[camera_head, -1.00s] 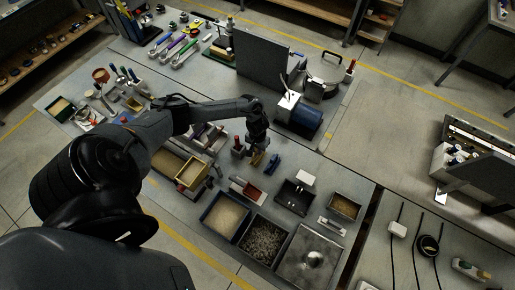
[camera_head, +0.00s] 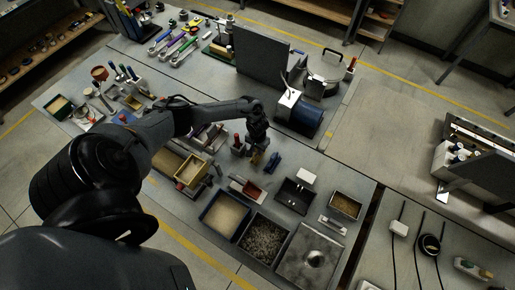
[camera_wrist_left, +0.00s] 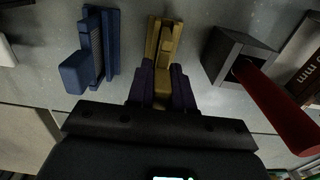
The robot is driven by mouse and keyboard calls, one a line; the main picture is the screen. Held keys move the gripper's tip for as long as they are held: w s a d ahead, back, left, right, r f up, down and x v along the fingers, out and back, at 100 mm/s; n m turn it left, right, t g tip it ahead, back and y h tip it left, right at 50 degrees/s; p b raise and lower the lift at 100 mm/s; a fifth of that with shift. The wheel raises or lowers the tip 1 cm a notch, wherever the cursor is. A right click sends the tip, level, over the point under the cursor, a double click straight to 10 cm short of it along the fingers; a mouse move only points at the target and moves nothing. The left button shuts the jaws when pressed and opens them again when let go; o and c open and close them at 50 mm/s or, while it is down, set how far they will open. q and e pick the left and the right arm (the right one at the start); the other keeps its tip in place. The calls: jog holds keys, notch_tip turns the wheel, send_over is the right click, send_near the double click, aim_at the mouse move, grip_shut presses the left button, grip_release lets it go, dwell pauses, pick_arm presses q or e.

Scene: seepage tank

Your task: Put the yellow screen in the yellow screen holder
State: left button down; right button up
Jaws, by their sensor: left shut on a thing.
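My left gripper (camera_head: 257,147) points down at the table in the head view. In the left wrist view its two dark fingers (camera_wrist_left: 161,90) are shut on a narrow yellow piece, the yellow screen (camera_wrist_left: 162,82). The yellow screen holder (camera_wrist_left: 163,38) shows just beyond the fingertips, directly in line with the screen. The two yellow parts overlap in view, and I cannot tell how deep the screen sits in the holder. In the head view the yellow parts (camera_head: 256,158) are small and partly hidden by the gripper. My right gripper is not in view.
A blue holder (camera_wrist_left: 92,48) stands left of the fingers in the wrist view. A grey block (camera_wrist_left: 232,52) with a red handle (camera_wrist_left: 275,103) stands close on the right. Sand and gravel trays (camera_head: 263,241) lie nearer in the head view; a blue drum (camera_head: 306,117) stands behind.

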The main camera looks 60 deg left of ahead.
pick_arm(q)
jog(key=shift+f, duration=0.4)
jog(key=c, duration=0.9)
grip_release()
jog(key=shift+c, duration=0.2)
jog(key=shift+r, duration=0.1)
notch_tip(320, 180, up, 11)
jog(key=shift+f+p, duration=0.1)
jog(key=shift+p, duration=0.5)
jog(key=shift+d, duration=0.1)
jog(key=d+m+t+h+p, duration=0.15)
jog(key=d+m+t, duration=0.4)
jog(key=d, duration=1.65)
jog(key=s+d+r+m+p, duration=0.1)
jog(key=s+d+r+m, duration=0.15)
jog(key=d+r, duration=0.4)
jog(key=s+a+r+g+y+p, duration=0.1)
jog(key=s+a+r+g, duration=0.1)
jog(key=s+r, duration=0.8)
jog(key=shift+a, duration=0.6)
